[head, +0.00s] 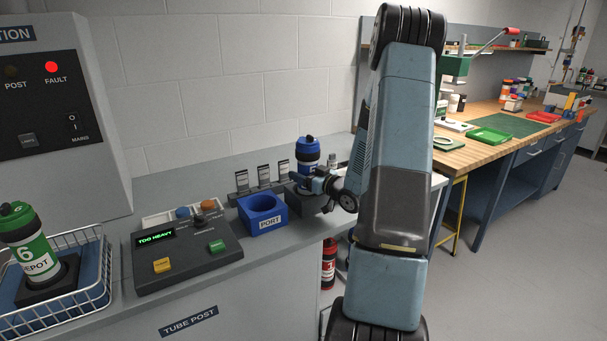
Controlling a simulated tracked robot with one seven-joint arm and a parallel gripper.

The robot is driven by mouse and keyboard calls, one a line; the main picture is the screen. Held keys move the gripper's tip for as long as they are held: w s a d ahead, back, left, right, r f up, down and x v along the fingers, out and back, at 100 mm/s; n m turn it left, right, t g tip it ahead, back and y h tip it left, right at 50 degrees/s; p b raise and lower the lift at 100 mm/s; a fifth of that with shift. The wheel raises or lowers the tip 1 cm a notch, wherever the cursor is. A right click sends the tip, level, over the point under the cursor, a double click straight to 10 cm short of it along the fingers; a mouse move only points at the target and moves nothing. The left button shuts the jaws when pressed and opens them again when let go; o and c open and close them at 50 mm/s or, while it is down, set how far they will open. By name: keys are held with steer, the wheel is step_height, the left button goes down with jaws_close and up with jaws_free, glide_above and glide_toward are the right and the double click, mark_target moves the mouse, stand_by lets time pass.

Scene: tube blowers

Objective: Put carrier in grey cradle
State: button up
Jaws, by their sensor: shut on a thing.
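A carrier with a blue body, white band and dark cap (308,152) stands upright towards the back right of the grey counter. My gripper (308,181) reaches in from the right and is shut on its lower part. A dark grey cradle (312,202) is directly below the carrier and gripper. The gripper hides the carrier's bottom end, so I cannot tell whether it is seated in the cradle or just above it. A green carrier marked 6 DEPOT (30,245) stands in a dark holder inside a wire basket at the left.
A blue cradle marked PORT (262,213) is just left of the grey one. Small labelled stands (263,175) are behind it. A control box (185,250) reading TOO HEAVY is further left. A panel (40,100) shows a red FAULT light. The counter's edge is close in front.

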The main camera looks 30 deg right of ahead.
steer(key=o, duration=1.2)
steer(key=shift+o, duration=0.2)
steer(key=v, duration=1.2)
